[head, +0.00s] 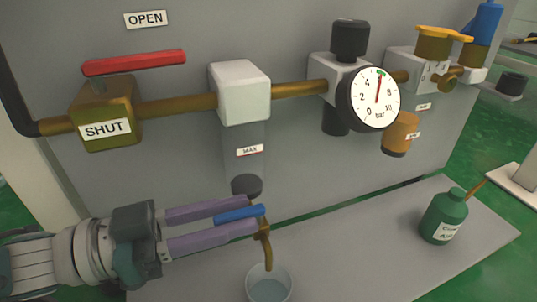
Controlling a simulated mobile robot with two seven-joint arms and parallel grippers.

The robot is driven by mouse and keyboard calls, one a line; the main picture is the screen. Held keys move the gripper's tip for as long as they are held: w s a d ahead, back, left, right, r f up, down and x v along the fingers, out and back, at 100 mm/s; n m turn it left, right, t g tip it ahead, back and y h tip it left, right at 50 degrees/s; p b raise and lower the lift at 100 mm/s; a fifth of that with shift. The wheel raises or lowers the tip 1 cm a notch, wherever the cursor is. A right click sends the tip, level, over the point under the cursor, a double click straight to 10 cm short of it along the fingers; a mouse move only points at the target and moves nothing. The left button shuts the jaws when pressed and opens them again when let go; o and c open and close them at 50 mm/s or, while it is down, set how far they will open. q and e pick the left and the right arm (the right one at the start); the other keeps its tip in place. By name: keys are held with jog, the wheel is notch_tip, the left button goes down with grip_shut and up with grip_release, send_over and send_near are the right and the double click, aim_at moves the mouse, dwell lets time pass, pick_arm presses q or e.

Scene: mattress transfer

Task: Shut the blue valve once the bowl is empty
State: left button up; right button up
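The clear bowl (238,172) with a MAX label hangs under a white block on the brass pipe. It looks grey and see-through, and I make out no clear liquid level in it. Below its dark bottom cap is a small brass drain with the blue valve lever (240,213). My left gripper (256,214) reaches in from the left, its two purple fingers on either side of the blue lever. I cannot tell whether they press on it. A clear cup (270,272) with bluish liquid stands under the brass spout (268,252). My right gripper is out of view.
A red lever (135,62) lies along the pipe above a brass valve marked SHUT (105,128), with an OPEN sign above. A gauge (376,99) and an amber bowl (401,132) are further right. A green bottle (443,216) stands on the grey bench (365,250).

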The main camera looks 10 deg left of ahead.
pick_arm(q)
jog(key=shift+o, duration=0.8)
jog(key=shift+s, duration=0.1)
jog(key=shift+d+t, duration=0.1)
jog(key=shift+t, duration=0.2)
